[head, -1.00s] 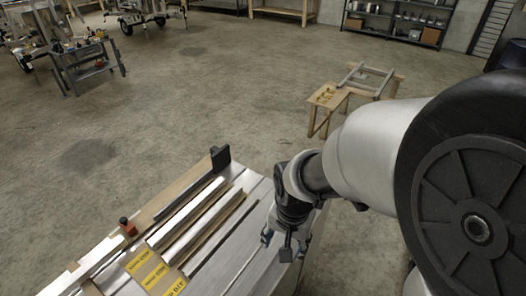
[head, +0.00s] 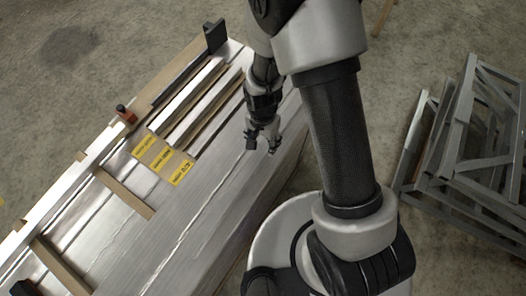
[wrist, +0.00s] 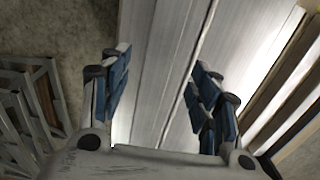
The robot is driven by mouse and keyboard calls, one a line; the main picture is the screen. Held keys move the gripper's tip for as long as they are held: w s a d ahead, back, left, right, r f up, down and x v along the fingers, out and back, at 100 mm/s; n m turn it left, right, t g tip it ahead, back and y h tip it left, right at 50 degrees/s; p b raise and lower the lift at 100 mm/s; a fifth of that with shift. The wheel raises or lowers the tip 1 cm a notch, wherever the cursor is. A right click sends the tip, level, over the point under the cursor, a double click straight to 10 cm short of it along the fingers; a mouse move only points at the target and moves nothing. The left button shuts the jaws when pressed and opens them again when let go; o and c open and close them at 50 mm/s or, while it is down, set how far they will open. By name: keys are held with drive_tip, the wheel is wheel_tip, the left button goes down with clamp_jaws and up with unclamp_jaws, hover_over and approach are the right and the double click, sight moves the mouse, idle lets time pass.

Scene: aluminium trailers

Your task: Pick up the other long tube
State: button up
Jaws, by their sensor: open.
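Two long silvery tubes lie side by side on the metal-topped bench (head: 130,240) in the head view: one farther left (head: 188,97) and one nearer my arm (head: 210,112). Both run slantwise, with their near ends by the yellow labels (head: 163,160). My gripper (head: 262,150) is open and empty, to the right of the tubes near the bench's right edge. In the wrist view its blue-padded fingers (wrist: 158,95) stand apart over bare bench top, and long pieces (wrist: 285,85) show to their right. The gripper's exact height above the bench is hard to tell.
A dark upright block (head: 215,36) stands at the far end of the bench. A red-topped item (head: 125,114) sits by the left rail. Wooden strips (head: 125,192) lie across the near part. Grey metal frames (head: 470,140) stand on the floor at right.

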sight(263, 149)
wheel_tip(263, 149, down, 7)
drive_tip(key=shift+r+b, duration=0.15)
drive_tip(key=shift+b, duration=1.05)
drive_tip(key=shift+r, duration=0.1)
drive_tip(key=shift+c, duration=0.6)
clamp_jaws()
